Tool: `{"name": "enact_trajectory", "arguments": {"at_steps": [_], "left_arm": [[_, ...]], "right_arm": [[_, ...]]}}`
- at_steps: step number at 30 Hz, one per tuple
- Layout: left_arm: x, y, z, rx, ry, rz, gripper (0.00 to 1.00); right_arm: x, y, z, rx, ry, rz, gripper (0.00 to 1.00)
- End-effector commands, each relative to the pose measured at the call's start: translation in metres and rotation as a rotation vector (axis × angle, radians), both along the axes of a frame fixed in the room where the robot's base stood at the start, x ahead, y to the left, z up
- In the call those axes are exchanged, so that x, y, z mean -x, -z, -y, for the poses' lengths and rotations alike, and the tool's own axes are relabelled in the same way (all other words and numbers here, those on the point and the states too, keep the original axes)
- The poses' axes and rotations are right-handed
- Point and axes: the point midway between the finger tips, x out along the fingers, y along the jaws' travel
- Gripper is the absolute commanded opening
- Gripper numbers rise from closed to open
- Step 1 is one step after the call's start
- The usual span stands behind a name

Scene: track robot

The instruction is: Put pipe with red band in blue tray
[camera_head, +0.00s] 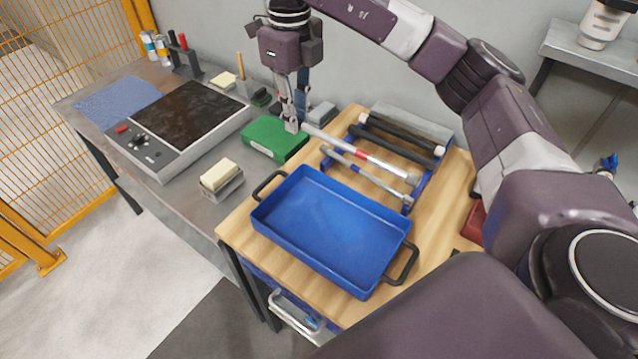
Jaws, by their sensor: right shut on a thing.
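The pipe with red band (335,145) is a long silver pipe with a red ring near its middle. My right gripper (294,124) is shut on its left end, at the back of the wooden table. The pipe lies at or just above the blue rack; I cannot tell whether it touches it. The blue tray (325,225) stands in front, with black handles at both ends, and is empty. My left gripper is not in view.
A silver pipe with a blue band (385,186) lies just in front, and black bars (400,133) lie behind on the blue rack (422,186). A green box (272,138) is beside my gripper. A metal bench (190,178) with a hotplate stands left.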

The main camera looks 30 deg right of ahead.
Motion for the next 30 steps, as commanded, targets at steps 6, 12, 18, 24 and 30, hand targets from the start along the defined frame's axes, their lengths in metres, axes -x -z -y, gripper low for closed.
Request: {"name": "enact_trajectory", "arguments": {"at_steps": [6, 12, 18, 24, 30], "left_arm": [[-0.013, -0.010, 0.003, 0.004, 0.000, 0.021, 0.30], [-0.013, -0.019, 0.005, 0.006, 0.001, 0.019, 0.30], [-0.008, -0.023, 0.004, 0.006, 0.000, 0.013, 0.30], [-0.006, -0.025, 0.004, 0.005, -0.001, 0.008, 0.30], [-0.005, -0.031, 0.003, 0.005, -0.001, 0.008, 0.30]], "right_arm": [[0.002, 0.057, 0.001, 0.002, -0.001, -0.008, 0.00], [0.002, 0.108, 0.001, 0.001, -0.001, -0.005, 0.00], [0.001, 0.139, 0.000, 0.000, -0.003, -0.002, 0.00], [0.001, 0.153, 0.000, 0.001, -0.002, -0.003, 0.00], [0.001, 0.182, 0.000, 0.001, -0.003, -0.004, 0.00]]}}
